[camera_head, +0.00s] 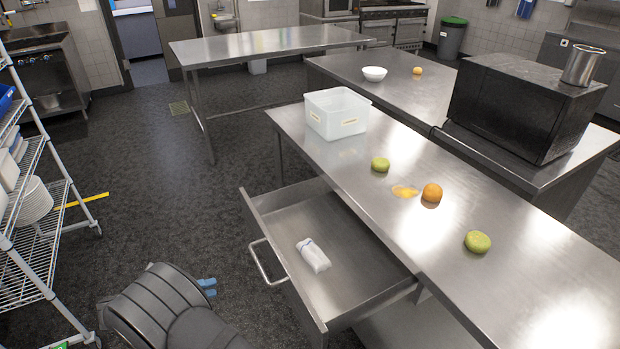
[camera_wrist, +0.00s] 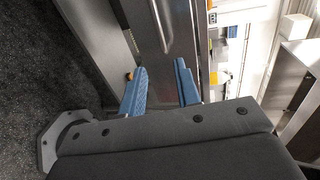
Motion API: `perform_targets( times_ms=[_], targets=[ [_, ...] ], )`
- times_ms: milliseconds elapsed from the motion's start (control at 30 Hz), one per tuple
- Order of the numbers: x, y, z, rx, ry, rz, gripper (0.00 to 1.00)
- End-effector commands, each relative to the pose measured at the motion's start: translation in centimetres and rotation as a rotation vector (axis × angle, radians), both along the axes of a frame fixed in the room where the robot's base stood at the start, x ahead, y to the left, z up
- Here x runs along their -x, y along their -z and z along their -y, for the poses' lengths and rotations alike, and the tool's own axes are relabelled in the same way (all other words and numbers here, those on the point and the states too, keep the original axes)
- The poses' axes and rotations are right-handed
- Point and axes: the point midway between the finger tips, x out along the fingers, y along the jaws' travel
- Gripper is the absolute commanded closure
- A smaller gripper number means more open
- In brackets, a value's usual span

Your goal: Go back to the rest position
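My gripper (camera_head: 207,287) hangs low at the lower left of the head view, over the dark floor and left of the open drawer. Only its blue fingertips show past my dark arm. In the wrist view my gripper (camera_wrist: 160,66) has its two blue fingers apart with nothing between them. It touches nothing that I can see. The steel drawer (camera_head: 270,215) is pulled out from under the table, and a small white packet or folded cloth (camera_head: 313,256) lies in it.
A wire rack (camera_head: 40,235) stands at left. Floor between rack and drawer looks clear around my arm.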

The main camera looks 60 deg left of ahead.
Motion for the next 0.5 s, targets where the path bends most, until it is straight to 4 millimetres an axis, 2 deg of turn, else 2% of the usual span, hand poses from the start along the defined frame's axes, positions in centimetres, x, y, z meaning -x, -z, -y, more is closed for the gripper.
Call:
perform_targets(
  times_ms=[500],
  targets=[
    [-10.0,2.0,0.1,0.003,0.004,0.001,0.70]
  ],
)
